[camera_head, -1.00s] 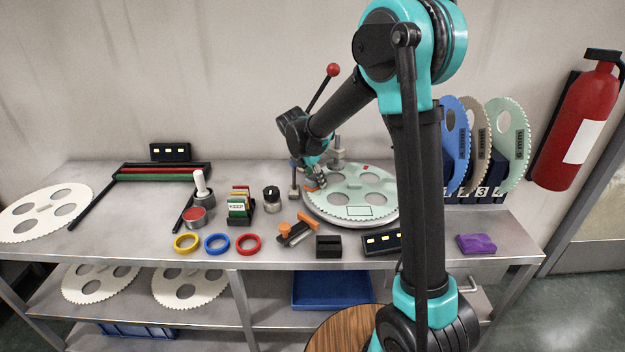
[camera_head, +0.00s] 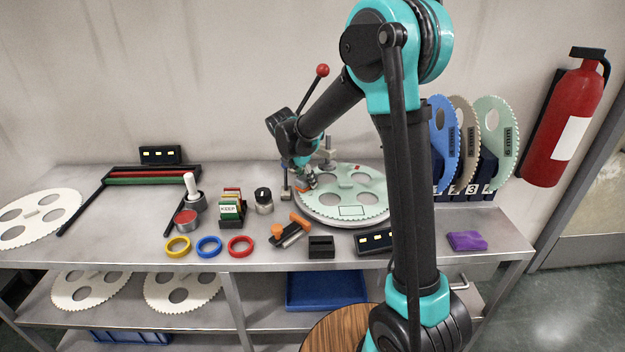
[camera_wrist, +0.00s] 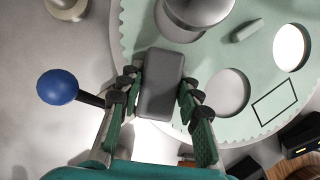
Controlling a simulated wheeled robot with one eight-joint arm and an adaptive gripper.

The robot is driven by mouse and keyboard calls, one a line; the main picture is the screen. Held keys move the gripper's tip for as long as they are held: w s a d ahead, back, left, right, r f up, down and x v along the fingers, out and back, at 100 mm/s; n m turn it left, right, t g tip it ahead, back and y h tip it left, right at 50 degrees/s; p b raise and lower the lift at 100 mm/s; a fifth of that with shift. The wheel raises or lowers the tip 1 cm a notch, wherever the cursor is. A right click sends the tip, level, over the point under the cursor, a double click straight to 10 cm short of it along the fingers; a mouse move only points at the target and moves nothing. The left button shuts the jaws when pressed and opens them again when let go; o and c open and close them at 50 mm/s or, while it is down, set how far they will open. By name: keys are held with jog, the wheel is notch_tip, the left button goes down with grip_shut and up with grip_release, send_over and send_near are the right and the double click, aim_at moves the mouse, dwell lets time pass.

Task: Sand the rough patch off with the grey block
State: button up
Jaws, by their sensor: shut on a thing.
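My gripper (camera_wrist: 157,95) is shut on the grey block (camera_wrist: 160,80), which lies lengthwise between the green-padded fingers in the wrist view. In the head view my gripper (camera_head: 303,184) is over the left edge of a pale green toothed disc (camera_head: 327,209), which also fills the wrist view's upper right (camera_wrist: 262,72). I cannot tell whether the block touches the disc. A black rectangle outline (camera_wrist: 274,101) is drawn on the disc. A small raised grey-green bar (camera_wrist: 247,30) lies near its holes. I cannot clearly make out a rough patch; block and fingers hide part of the disc.
A lever with a red knob (camera_head: 322,70) stands behind the disc. A blue knob (camera_wrist: 57,87) is left of my gripper in the wrist view. An orange-handled tool (camera_head: 290,232) and a black block (camera_head: 321,247) lie in front.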

jog(key=shift+a, duration=0.5)
jog(key=shift+r, duration=3)
jog(key=shift+r, duration=0.1)
jog(key=shift+r, duration=1.45)
jog(key=shift+f, duration=0.15)
jog(key=shift+s+f, duration=0.3)
jog(key=shift+f, duration=0.9)
jog(key=shift+s+f, duration=0.25)
jog(key=shift+f, duration=0.9)
jog(key=shift+s+f, duration=0.3)
jog(key=shift+f, duration=0.9)
